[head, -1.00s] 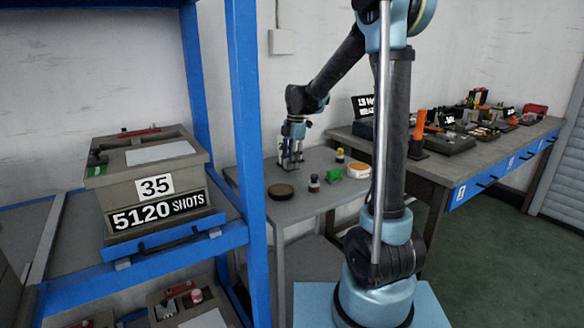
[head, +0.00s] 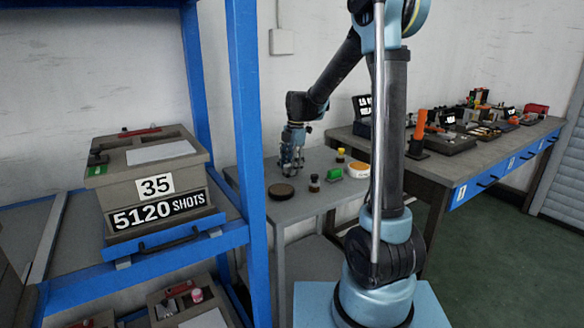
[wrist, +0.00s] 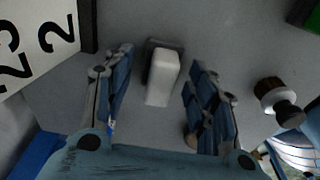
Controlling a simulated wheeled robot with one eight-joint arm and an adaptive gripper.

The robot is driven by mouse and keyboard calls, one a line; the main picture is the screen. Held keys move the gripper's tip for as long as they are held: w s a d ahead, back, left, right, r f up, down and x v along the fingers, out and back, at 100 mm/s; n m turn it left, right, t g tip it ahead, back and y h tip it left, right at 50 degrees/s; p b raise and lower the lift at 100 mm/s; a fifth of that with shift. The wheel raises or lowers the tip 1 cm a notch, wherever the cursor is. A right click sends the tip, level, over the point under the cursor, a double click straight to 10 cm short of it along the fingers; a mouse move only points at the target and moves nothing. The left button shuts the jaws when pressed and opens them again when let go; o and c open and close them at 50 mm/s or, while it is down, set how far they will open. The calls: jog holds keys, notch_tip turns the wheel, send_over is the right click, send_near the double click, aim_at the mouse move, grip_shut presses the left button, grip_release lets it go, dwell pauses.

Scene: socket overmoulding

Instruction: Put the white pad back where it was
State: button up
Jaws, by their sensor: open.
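The white pad (wrist: 162,80) shows in the wrist view as a pale block with rounded edges. It sits against a dark grey piece (wrist: 165,44) on the grey table top. My gripper (wrist: 161,58) is open, with one blue-grey finger on each side of the pad and a visible gap on both sides. In the head view my gripper (head: 291,166) points down over the small grey table (head: 310,207), behind the dark round disc. I cannot make out the pad in the head view.
On the small table stand a dark round disc (head: 282,192), a small dark bottle (head: 314,183), a green block (head: 334,174), a yellow-topped item (head: 340,155) and a white-and-orange round tub (head: 358,170). A white number sign (wrist: 40,40) stands left in the wrist view.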

notch_tip(320, 180, up, 12)
jog(key=d, duration=0.1)
jog(key=s+d+m+t, duration=0.1)
jog(key=s+d+m, duration=0.6)
jog(key=s+d, duration=0.2)
jog(key=s+d+f+m, duration=0.4)
jog(key=s+f+m, duration=0.1)
jog(key=s, duration=0.2)
jog(key=s+d+f+m+t, duration=0.1)
jog(key=s+d+f+m, duration=0.3)
jog(key=s, duration=0.4)
jog(key=s+d+f+m+t+h, duration=0.1)
jog(key=s+d+f+m, duration=0.2)
jog(key=s+f+m, duration=0.4)
jog(key=shift+s+d+m, duration=0.4)
jog(key=shift+m, duration=0.3)
